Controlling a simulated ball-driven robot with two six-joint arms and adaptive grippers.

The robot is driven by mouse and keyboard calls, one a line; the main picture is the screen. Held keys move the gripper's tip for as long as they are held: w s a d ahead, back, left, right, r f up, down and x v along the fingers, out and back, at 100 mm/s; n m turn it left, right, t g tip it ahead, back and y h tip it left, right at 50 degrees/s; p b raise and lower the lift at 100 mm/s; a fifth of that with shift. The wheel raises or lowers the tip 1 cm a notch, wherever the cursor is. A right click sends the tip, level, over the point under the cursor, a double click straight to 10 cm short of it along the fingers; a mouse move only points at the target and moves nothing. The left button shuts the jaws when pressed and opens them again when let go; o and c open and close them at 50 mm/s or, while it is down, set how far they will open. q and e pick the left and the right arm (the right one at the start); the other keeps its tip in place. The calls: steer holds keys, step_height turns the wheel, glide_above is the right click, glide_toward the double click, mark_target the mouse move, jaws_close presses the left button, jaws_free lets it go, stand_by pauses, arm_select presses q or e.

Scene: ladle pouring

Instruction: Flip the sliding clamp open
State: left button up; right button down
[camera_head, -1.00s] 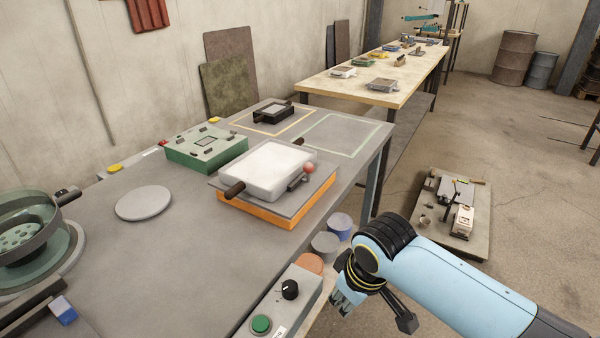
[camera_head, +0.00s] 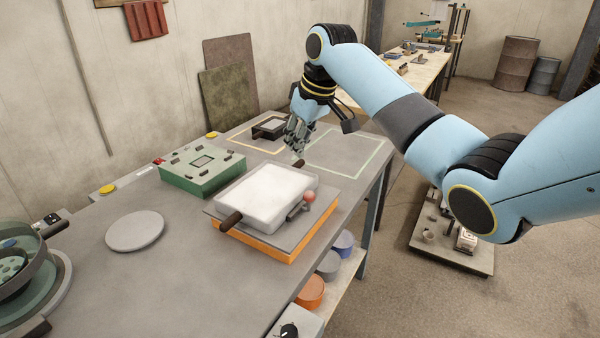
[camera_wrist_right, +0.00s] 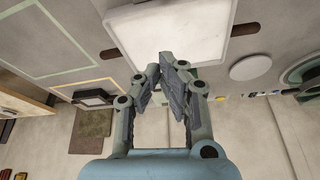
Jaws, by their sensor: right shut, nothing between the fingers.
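The clamp (camera_head: 298,209) with a red ball knob (camera_head: 309,196) sits at the front right edge of a grey plate on an orange base (camera_head: 262,243). A white-filled tray (camera_head: 265,192) with dark handles lies on that plate. My right gripper (camera_head: 297,152) points down above the table, behind the tray and apart from the clamp. Its fingers are shut and empty. In the right wrist view the closed fingertips (camera_wrist_right: 167,66) overlap the tray's edge (camera_wrist_right: 125,45); the clamp cannot be made out there. My left gripper is not in view.
A green fixture box (camera_head: 203,180) stands left of the tray, with a round grey disc (camera_head: 135,231) in front. A small black mould (camera_head: 268,127) sits in a yellow outline behind. The green-outlined area (camera_head: 350,152) is empty. Pots line a shelf below the table's right edge.

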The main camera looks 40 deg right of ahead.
steer(key=shift+w+d+r, duration=0.15)
steer(key=shift+w+r, duration=0.15)
steer(key=shift+r, duration=0.2)
steer(key=x, duration=0.9)
steer(key=shift+f, duration=0.2)
steer(key=s, duration=0.1)
steer(key=s+f+p, duration=0.1)
steer(key=s, duration=0.1)
steer(key=shift+s+d+p, duration=0.1)
steer(key=shift+d+p, duration=0.15)
steer(key=shift+p, duration=0.05)
steer(key=shift+s+f, duration=0.2)
